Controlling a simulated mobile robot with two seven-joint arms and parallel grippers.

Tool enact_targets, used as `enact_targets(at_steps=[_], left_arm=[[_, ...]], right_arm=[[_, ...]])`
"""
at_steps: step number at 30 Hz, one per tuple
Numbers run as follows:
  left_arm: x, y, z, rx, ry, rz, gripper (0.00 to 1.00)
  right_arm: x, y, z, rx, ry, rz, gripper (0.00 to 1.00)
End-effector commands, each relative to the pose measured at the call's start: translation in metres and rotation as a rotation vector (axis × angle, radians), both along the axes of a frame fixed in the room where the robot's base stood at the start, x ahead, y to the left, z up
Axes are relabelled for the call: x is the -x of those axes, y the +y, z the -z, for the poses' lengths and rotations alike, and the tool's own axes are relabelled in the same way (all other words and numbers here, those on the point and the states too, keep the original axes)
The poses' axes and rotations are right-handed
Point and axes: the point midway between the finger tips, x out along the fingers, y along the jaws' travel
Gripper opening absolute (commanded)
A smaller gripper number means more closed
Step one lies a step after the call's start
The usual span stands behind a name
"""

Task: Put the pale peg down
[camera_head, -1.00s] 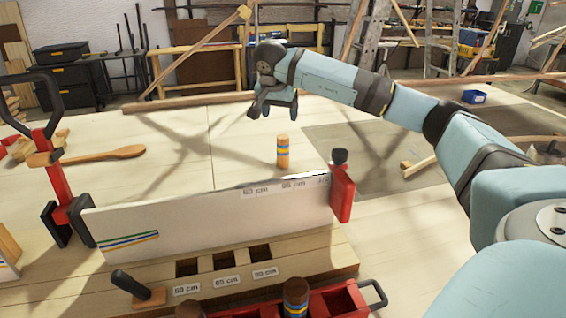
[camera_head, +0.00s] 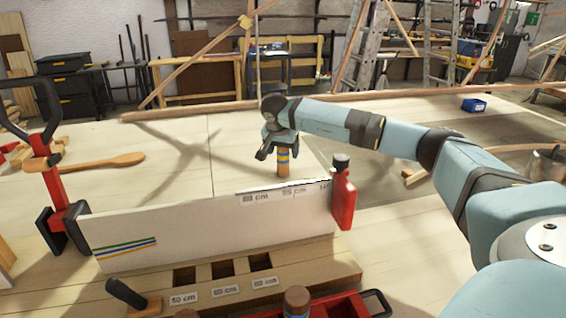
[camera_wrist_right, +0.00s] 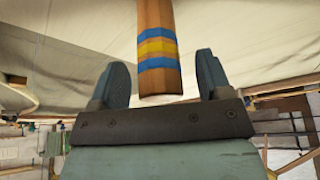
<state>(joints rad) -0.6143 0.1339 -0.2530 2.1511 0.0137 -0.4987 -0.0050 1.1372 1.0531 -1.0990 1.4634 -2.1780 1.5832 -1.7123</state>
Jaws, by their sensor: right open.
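The pale peg (camera_head: 283,165), light wood with blue and yellow bands, stands upright on the table behind the white board. My right gripper (camera_head: 278,150) is open at the peg's upper part, with its fingers on either side. In the right wrist view the peg (camera_wrist_right: 157,45) shows between the two spread fingers (camera_wrist_right: 160,78), with a gap to each of them. My left gripper is not in view.
The white board (camera_head: 200,228) stands on edge between red clamps (camera_head: 343,197). In front lie a wooden block with square holes (camera_head: 225,270) and a red tray (camera_head: 340,302) with a darker-topped peg (camera_head: 297,300).

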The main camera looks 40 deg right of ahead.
Motion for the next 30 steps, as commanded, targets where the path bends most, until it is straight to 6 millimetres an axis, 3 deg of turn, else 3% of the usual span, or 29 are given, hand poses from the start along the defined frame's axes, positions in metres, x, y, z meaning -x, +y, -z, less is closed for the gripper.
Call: enact_targets(at_steps=[7,12,14,15,17,24,30], left_arm=[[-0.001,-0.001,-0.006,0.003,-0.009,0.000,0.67],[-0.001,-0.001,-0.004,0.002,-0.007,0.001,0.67],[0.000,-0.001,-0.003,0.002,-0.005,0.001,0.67],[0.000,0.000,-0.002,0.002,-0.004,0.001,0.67],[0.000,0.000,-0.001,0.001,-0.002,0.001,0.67],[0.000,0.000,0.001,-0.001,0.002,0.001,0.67],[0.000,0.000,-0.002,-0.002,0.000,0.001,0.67]], right_arm=[[-0.001,-0.001,0.003,0.000,-0.001,0.000,0.71],[-0.001,-0.001,0.003,0.000,-0.001,0.000,0.32],[-0.001,-0.001,0.003,0.000,-0.001,0.000,0.19],[-0.001,-0.001,0.003,0.000,-0.001,0.000,0.16],[-0.001,-0.002,0.003,0.000,-0.002,0.001,0.12],[-0.001,-0.002,0.000,0.000,-0.002,0.001,0.12],[-0.001,-0.002,-0.018,0.000,-0.004,0.001,0.12]])
